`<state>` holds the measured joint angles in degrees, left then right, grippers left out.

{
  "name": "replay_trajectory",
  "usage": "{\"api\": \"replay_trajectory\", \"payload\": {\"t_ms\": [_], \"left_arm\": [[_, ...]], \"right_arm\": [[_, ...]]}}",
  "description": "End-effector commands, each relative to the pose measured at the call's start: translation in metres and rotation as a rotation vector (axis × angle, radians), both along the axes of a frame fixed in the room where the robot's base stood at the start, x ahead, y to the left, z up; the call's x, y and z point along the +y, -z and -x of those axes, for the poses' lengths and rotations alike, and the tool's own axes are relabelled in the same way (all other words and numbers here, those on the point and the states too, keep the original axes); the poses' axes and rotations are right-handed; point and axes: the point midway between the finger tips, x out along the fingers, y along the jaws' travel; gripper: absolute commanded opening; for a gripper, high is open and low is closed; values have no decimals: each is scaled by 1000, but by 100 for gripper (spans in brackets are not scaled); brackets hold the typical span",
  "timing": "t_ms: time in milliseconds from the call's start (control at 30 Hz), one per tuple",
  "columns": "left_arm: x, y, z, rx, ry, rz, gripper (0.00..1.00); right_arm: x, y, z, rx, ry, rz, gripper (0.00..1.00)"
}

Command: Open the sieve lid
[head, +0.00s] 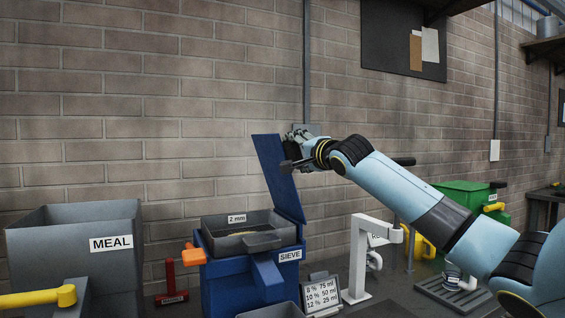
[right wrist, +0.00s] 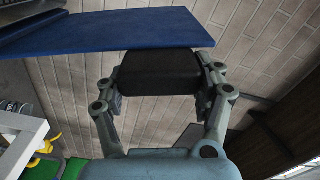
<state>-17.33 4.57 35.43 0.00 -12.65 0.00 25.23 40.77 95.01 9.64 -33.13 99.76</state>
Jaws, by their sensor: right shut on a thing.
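The blue sieve (head: 225,285) stands low in the middle of the head view, with its label on the front. Its flat blue lid (head: 276,178) stands raised, nearly upright and tilted, at the right side of the sieve box. The lid also shows in the right wrist view (right wrist: 110,32). My right gripper (head: 298,152) is at the lid's upper part, shut on a black handle block (right wrist: 160,73) beside the lid. A grey tray marked 2 mm (head: 250,240) lies exposed in the sieve's open top. My left gripper is not in view.
A grey MEAL bin (head: 75,262) stands at the left, with a yellow bar (head: 30,298) in front. An orange handle (head: 190,256) sticks out left of the sieve. A white stand (head: 358,262) and a percent chart (head: 321,294) are at its right. A brick wall is behind.

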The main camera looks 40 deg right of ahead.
Motion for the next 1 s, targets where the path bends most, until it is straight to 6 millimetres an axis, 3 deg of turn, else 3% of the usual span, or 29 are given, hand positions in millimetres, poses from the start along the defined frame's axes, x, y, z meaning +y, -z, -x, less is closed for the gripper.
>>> {"api": "replay_trajectory", "payload": {"t_ms": [300,833,867,1000], "left_arm": [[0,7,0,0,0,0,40],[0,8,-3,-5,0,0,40],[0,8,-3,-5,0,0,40],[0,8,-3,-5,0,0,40]], "right_arm": [[-24,-4,6,-30,1,-108,10],[-29,-4,7,-35,1,-129,10],[-29,-4,7,-34,1,-129,70],[-28,-4,7,-33,0,-130,89]]}}
